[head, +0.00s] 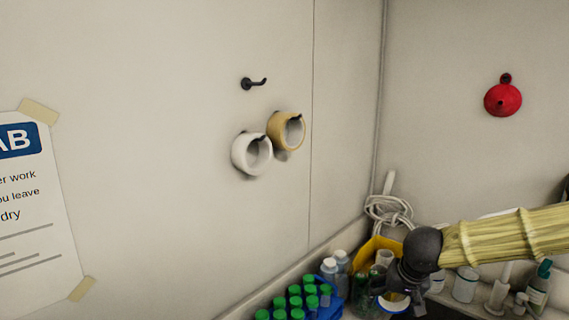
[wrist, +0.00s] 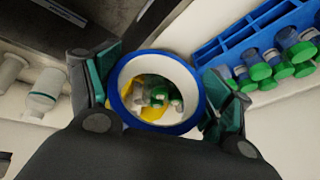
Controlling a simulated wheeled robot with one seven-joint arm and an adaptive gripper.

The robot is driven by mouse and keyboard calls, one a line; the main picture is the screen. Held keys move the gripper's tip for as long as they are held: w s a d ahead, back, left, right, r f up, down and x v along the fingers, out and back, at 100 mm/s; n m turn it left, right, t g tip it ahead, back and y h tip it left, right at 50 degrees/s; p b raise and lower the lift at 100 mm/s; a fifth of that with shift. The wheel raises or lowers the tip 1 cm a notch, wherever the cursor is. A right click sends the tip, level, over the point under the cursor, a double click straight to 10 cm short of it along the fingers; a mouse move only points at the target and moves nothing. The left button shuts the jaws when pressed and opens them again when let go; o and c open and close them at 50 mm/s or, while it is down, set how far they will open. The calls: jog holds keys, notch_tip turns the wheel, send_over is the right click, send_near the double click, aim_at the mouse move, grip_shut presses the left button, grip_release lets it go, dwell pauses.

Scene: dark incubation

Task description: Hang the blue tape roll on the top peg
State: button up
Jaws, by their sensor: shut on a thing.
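The blue tape roll (wrist: 197,110) is a blue ring with a white inner core, gripped across its outside by my gripper (wrist: 155,98) in the wrist view. Its open hole faces the wrist camera. In the head view my gripper (head: 402,290) is at the lower right, over the bench, with the roll (head: 394,304) partly hidden at its tips. The top peg (head: 254,83) is a bare black hook on the left wall. Below it, a white roll (head: 251,153) and a tan roll (head: 287,131) hang on the wall. My gripper is well below and right of the pegs.
A blue rack (head: 328,291) of green-capped tubes stands on the bench left of my gripper. Bottles (head: 465,284), a yellow item (head: 376,248) and coiled white cable (head: 388,212) crowd the bench nearby. A red funnel (head: 503,97) hangs on the right wall. Wall space around the top peg is clear.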

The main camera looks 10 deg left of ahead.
jog(key=s+a+r+n+t+h+p, duration=0.15)
jog(key=a+r+n+p, duration=0.5)
jog(key=r, duration=0.95)
jog(key=s+a+r+n+t+p, duration=0.15)
jog(key=a+r+n, duration=0.25)
jog(key=a+r, duration=0.85)
jog(key=s+a+r+n+t+p, duration=0.1)
jog(key=a+r+n+t+p, duration=0.3)
jog(key=r, duration=1.6)
jog(key=shift+n+g, duration=0.45)
jog(key=shift+g, duration=0.25)
jog(key=shift+w+a+f+p, duration=0.3)
jog(key=shift+w+a, duration=0.75)
jog(key=shift+a, duration=0.5)
jog(key=shift+w+a+f+p, duration=0.15)
jog(key=shift+w+a+f, duration=0.2)
jog(key=shift+w+a, duration=0.95)
jog(key=shift+w+a+f+p, duration=0.3)
jog(key=shift+w+a, duration=0.5)
jog(key=shift+a, duration=0.95)
jog(key=shift+f, duration=0.1)
jog(key=o, duration=1)
